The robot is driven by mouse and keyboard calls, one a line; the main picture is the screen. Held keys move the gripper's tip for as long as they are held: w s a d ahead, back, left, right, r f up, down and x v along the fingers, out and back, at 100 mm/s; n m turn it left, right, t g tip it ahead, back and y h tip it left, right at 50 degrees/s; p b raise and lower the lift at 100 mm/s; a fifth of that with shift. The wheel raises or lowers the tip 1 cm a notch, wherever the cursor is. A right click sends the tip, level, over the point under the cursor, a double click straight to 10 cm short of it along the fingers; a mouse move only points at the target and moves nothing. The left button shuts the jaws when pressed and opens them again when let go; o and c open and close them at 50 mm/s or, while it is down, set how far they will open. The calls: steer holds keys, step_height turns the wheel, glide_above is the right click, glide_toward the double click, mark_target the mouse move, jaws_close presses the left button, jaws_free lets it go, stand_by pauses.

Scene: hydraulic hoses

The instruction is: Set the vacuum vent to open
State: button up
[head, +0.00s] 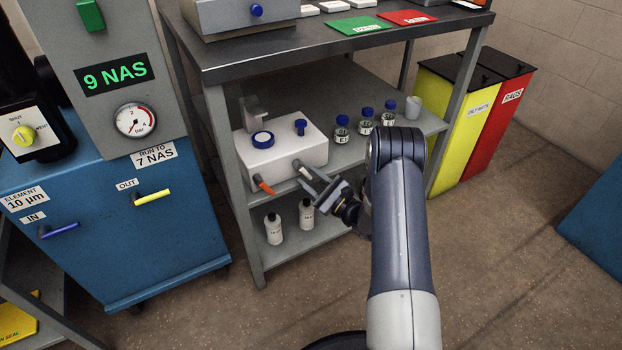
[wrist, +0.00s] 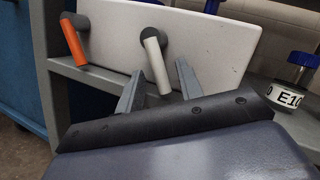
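A white box unit (head: 285,150) stands on the middle shelf of the bench. Its front carries an orange lever (head: 264,186) at left and a pale grey-white lever at right. The wrist view shows the orange lever (wrist: 73,40) and the pale lever (wrist: 155,65), each on a dark round pivot and slanting down. I see no readable label saying which is the vacuum vent. My gripper (head: 309,177) is in front of the box, by the pale lever. In the wrist view my gripper (wrist: 161,68) is open, its fingers either side of the pale lever's lower end; contact cannot be told.
Several small jars with blue caps (head: 366,121) stand right of the box. Two white bottles (head: 274,229) stand on the shelf below. A blue cabinet (head: 150,240) with a yellow and a blue lever is at left. Yellow (head: 455,130) and red bins (head: 495,125) stand at right.

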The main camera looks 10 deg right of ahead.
steer(key=p+v, duration=0.1)
steer(key=v, duration=1)
steer(key=shift+p, duration=0.4)
steer(key=shift+w+a, duration=0.15)
steer(key=b+x, duration=0.2)
steer(key=x, duration=0.8)
steer(key=shift+w+a+r, duration=0.1)
steer(key=shift+w+a, duration=0.1)
steer(key=shift+w, duration=0.1)
steer(key=shift+d+r+n+p, duration=0.1)
steer(key=shift+d+n+p, duration=0.05)
steer(key=shift+n+p, duration=0.15)
